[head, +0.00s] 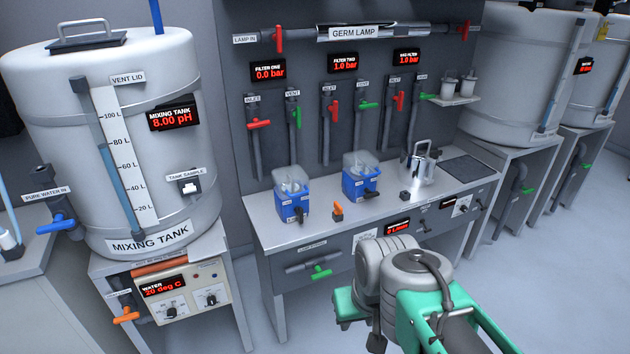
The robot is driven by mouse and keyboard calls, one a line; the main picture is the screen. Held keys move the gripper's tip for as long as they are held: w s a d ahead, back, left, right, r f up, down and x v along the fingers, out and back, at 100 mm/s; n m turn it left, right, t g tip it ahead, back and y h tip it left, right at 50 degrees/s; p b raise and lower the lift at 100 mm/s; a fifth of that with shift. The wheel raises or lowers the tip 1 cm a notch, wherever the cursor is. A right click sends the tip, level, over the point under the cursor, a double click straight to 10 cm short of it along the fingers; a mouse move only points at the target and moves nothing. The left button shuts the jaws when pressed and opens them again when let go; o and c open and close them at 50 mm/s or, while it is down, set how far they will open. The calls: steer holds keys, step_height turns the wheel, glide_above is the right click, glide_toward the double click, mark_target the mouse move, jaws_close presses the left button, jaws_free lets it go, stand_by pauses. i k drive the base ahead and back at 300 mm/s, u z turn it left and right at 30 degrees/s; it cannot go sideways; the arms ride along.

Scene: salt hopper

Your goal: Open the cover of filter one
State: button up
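The filter one unit (292,208) is the left of two blue boxes on the steel bench. It has a pale, see-through cover (290,180) on top and a dark handle at its front right. The cover appears to sit down on the box, but it is too small to be sure. The filter one display (268,72) above reads 0.0 bar. Its inlet valve (259,124) has a red handle lying level, and its vent valve (298,117) has a green handle standing upright. My arm shows at the lower right, apart from the filter; my gripper's fingers do not show.
A similar blue filter (358,184) stands to the right, its display reading 1.0 bar. A small orange switch (338,210) sits in front between them. A steel pot (418,165) stands farther right. The mixing tank (60,140) is on the left. Floor is clear before the bench.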

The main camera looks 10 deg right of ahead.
mark_target(304, 179)
steer(key=u, duration=0.6)
steer(key=i, duration=0.9)
steer(key=u, duration=0.9)
